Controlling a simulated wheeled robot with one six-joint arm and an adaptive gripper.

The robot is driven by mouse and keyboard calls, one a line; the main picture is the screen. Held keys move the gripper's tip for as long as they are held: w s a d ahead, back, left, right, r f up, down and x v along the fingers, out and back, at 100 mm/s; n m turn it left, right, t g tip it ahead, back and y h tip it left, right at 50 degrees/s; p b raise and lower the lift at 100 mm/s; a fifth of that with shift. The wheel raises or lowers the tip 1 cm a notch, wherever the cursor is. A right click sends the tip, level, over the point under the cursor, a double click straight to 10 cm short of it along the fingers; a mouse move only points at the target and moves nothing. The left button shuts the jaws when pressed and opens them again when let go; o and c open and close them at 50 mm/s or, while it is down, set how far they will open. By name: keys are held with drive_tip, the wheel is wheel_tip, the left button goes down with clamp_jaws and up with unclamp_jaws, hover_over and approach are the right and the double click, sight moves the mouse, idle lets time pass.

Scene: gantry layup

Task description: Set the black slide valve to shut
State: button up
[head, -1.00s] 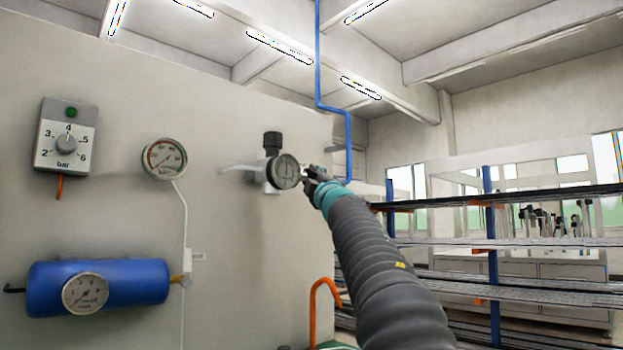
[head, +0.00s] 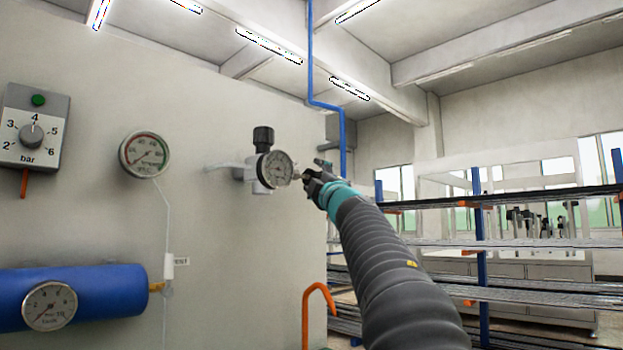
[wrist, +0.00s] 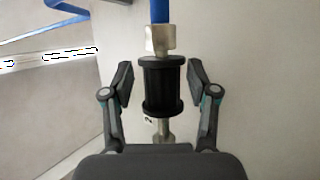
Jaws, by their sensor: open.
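The black slide valve (wrist: 163,86) shows in the wrist view as a black ribbed sleeve with a wide flange at each end. A pale metal fitting (wrist: 161,40) and a blue pipe (wrist: 160,10) are above it, and a thin metal stem is below it. My gripper (wrist: 160,80) is open, with one finger on each side of the sleeve and a visible gap on both sides. In the head view my gripper (head: 318,178) is by the wall's right end, beside a round gauge. I cannot make out the valve there.
The gauge with a black-knobbed regulator (head: 264,170) sits on the wall just left of my gripper. A dial box (head: 34,128), another gauge (head: 145,154) and a blue tank (head: 110,288) are further left. Racks (head: 520,245) stand at right, and an orange hook (head: 318,300) is below.

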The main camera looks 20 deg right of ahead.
drive_tip(key=v, duration=1.2)
drive_tip(key=shift+a, duration=0.2)
idle(0.4)
